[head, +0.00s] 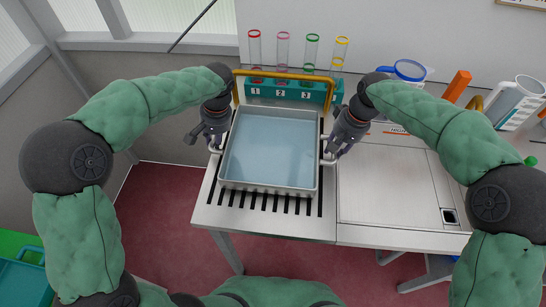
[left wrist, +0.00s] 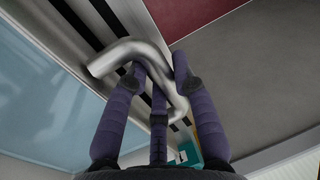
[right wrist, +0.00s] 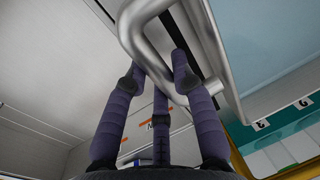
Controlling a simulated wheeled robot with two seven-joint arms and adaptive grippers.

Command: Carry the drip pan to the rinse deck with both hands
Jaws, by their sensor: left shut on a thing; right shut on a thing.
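The drip pan (head: 268,188) is a square metal tray with clear bluish liquid in it. It is level on or just above the slotted deck (head: 234,203); I cannot tell whether it touches. My left gripper (head: 212,141) is shut on the pan's left bar handle, which also shows between the fingers in the left wrist view (left wrist: 172,92). My right gripper (head: 331,150) is shut on the right bar handle, seen in the right wrist view (right wrist: 150,40). The pan's underside is hidden.
A teal rack (head: 315,97) with numbered slots and several coloured-rim tubes stands behind the pan. A yellow bar (head: 282,75) arches in front of it. The plain steel counter (head: 385,185) to the right is mostly clear. A blue-rimmed jug (head: 410,70) and a measuring jug (head: 515,100) stand at the back right.

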